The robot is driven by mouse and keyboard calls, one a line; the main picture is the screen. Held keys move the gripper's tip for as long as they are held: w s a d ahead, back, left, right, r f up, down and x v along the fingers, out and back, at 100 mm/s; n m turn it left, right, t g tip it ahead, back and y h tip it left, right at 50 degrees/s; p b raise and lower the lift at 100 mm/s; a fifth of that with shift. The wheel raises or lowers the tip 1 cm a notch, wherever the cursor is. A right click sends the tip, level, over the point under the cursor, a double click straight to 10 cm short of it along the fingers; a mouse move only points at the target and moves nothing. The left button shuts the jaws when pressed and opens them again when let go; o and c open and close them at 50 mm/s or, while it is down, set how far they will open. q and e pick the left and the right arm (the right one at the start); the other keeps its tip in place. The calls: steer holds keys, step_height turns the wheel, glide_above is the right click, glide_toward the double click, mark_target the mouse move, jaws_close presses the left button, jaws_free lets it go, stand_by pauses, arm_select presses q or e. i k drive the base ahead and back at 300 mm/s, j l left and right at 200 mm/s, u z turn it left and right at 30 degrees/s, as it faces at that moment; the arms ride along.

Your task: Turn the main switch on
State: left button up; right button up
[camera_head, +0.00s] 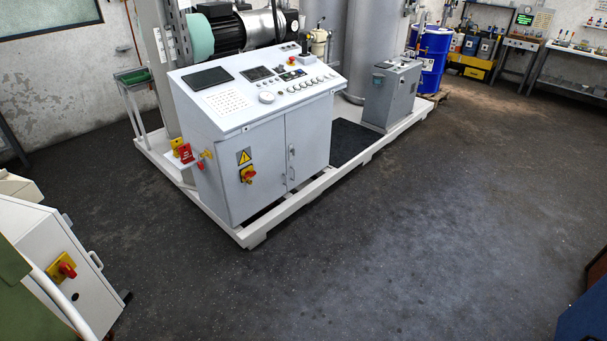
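A similar red and yellow rotary switch (67,268) is on a small white cabinet (75,295) at the lower left. The frame does not show which one is the main switch. The on or off position of either is too small to tell. Neither of my grippers is in view.
The control cabinet stands on a white base frame (252,236) with raised edges. Red and yellow fittings (185,152) are at its left side. A grey box (390,97) and blue drum (432,55) stand behind right. The dark floor (390,230) in front is clear.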

mark_target(248, 175)
steer(key=i+l+u, duration=0.15)
steer(key=i+u, duration=0.15)
steer(key=i, duration=0.15)
steer(key=i+l+u, duration=0.3)
steer(key=i+j, duration=0.05)
steer(key=i, duration=0.05)
